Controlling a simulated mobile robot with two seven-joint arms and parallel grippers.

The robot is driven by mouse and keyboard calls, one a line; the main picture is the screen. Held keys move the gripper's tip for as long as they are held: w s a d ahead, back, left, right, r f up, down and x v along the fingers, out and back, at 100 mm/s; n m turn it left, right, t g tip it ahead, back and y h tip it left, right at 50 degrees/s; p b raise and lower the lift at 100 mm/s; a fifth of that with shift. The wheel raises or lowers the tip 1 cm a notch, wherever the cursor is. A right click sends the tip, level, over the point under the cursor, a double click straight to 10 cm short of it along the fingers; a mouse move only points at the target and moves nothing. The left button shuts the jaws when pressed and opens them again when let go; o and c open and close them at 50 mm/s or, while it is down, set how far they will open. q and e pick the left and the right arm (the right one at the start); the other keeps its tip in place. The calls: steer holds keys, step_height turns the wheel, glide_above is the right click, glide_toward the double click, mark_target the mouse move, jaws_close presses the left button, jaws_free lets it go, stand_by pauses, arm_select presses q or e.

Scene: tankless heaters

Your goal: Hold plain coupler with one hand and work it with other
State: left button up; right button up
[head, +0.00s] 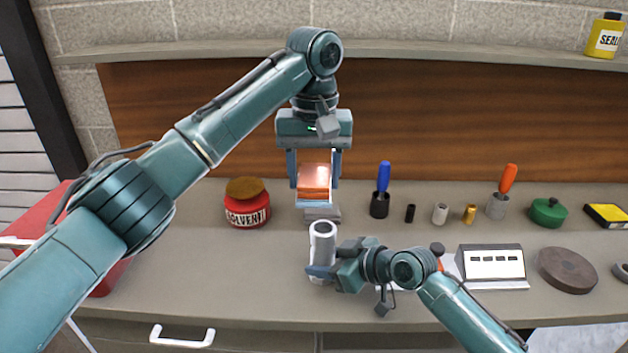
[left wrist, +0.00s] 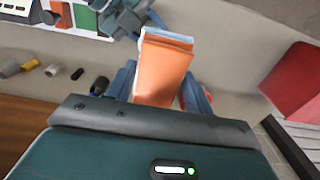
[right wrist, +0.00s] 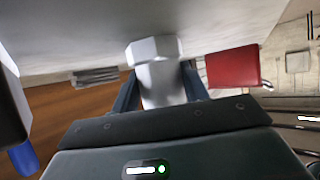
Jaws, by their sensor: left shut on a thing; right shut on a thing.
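A pale grey cylindrical coupler (head: 322,240) stands upright in my right gripper (head: 325,270), open end up, near the middle of the counter. The right wrist view shows the coupler (right wrist: 160,82) between the fingers, with a wider hex-shaped end. My left gripper (head: 314,180) is shut on an orange block (head: 314,172) with a light blue lower edge. It holds the block behind and above the coupler, apart from it. The left wrist view shows the orange block (left wrist: 162,70) between the fingers. The coupler is not clear there.
A grey stand (head: 322,214) sits below the block. A red solvent tin (head: 247,208) is left of it. Blue-handled (head: 384,178) and orange-handled (head: 507,180) tools stand in holders behind. A white sloped box (head: 492,265) and a brown disc (head: 567,272) lie right. The front-left counter is clear.

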steer(key=shift+s+f, duration=0.15)
steer(key=shift+f, duration=0.35)
steer(key=o, duration=0.7)
steer(key=shift+o, duration=1.3)
steer(key=shift+r, duration=0.25)
steer(key=v, duration=1.2)
